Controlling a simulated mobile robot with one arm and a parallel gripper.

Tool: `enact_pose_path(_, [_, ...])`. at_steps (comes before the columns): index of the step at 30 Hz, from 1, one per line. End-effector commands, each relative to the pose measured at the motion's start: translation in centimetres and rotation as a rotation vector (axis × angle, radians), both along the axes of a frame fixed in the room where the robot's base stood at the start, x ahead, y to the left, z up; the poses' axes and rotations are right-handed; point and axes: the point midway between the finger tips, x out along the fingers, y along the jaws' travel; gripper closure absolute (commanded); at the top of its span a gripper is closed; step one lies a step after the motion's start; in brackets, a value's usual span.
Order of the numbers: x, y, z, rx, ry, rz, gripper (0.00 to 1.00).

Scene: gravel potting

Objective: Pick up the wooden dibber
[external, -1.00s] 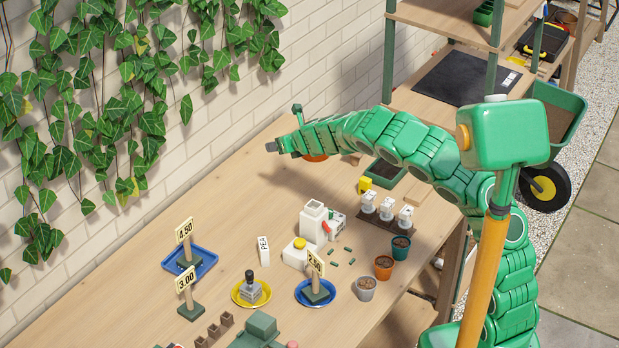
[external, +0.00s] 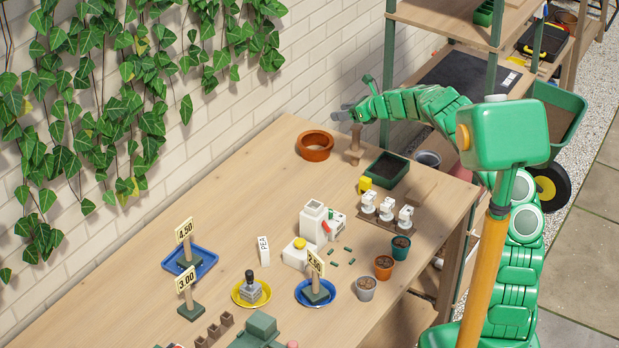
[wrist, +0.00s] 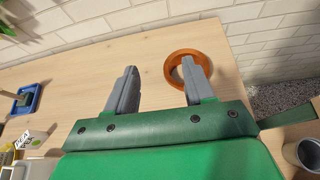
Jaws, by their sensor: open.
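The wooden dibber (external: 355,146) appears to be the light wooden peg standing upright near the back right of the bench. My gripper (external: 345,114) is just above its top in the external view. I cannot tell whether they touch. I cannot make out the dibber in the wrist view.
An orange-brown ring-shaped bowl (external: 316,155) lies left of the dibber; it shows behind the right finger in the wrist view (wrist: 171,66). A dark green tray (external: 388,183) stands to the right. The brick wall (external: 330,60) is close behind. Bare bench lies to the left.

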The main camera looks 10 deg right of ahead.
Motion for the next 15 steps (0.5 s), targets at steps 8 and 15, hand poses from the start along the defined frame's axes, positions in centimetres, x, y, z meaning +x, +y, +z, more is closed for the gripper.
enact_pose_path(8, [0.2, -5.4, 0.5, 0.015, -0.043, 0.07, 0.47])
enact_pose_path(15, [0.1, -8.2, 0.7, 0.021, -0.068, 0.106, 0.47])
